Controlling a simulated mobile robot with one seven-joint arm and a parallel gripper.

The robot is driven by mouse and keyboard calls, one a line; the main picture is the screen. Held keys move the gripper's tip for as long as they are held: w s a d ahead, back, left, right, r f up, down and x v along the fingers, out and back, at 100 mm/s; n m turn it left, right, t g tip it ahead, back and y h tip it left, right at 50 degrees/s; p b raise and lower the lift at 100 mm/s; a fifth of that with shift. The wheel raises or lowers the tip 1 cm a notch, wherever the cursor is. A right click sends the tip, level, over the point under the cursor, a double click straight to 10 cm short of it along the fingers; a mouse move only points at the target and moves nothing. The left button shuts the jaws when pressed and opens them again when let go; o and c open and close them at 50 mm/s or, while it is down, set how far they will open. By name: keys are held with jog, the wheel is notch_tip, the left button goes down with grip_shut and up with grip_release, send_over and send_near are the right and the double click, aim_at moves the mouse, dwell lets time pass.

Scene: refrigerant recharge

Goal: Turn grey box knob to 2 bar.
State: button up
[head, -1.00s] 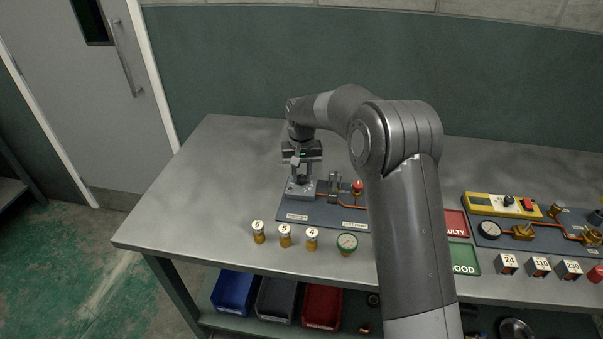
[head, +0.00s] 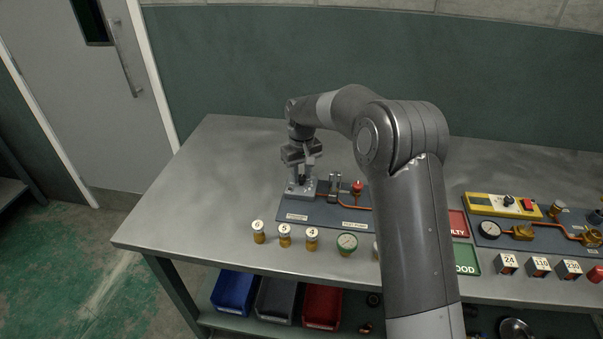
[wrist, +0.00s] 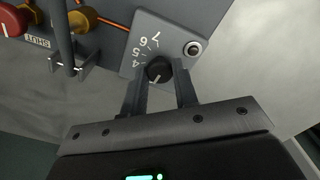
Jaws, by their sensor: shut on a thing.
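The grey box (head: 299,192) sits on the left of the blue-grey panel, under my gripper (head: 302,176) in the head view. My gripper (wrist: 160,80) is shut on the knob, with one finger on each side. A short white mark on the knob points toward the lower left. Any lower numerals are hidden by the fingers, so I cannot read the 2 bar mark.
A red knob (head: 357,186) and an upright grey post (head: 335,183) stand to the right on the panel. The bench (head: 215,170) is clear to the left.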

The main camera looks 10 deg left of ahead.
aim_at(302, 177)
jog(key=shift+n, duration=0.6)
jog(key=o, duration=1)
jog(key=shift+r, duration=0.1)
notch_tip(302, 177, up, 11)
jog(key=shift+f, duration=0.2)
